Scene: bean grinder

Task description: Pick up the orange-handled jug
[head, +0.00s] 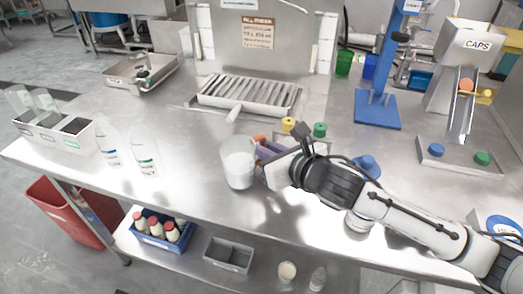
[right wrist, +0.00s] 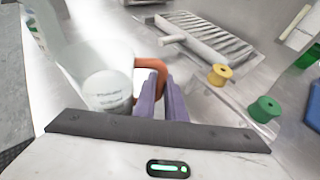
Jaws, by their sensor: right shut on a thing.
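The clear jug (head: 238,168) with whitish lower contents is near the middle of the steel table in the head view. Its orange handle (head: 259,139) is on its right side. The jug also shows in the right wrist view (right wrist: 104,90), with the handle (right wrist: 152,64) curving toward my fingers. My right gripper (head: 267,152) comes from the right, and its purple fingers (right wrist: 163,98) are shut on the handle. The fingers hide the handle's lower part. The jug looks upright; I cannot tell if its base touches the table. My left gripper is not in view.
A ridged steel tray (head: 246,95) with a handle lies behind the jug. Yellow (head: 288,124) and green (head: 320,130) spools stand behind my right gripper. Clear bottles (head: 146,158) stand left. A blue stand (head: 378,105) and caps dispenser (head: 470,50) are at right.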

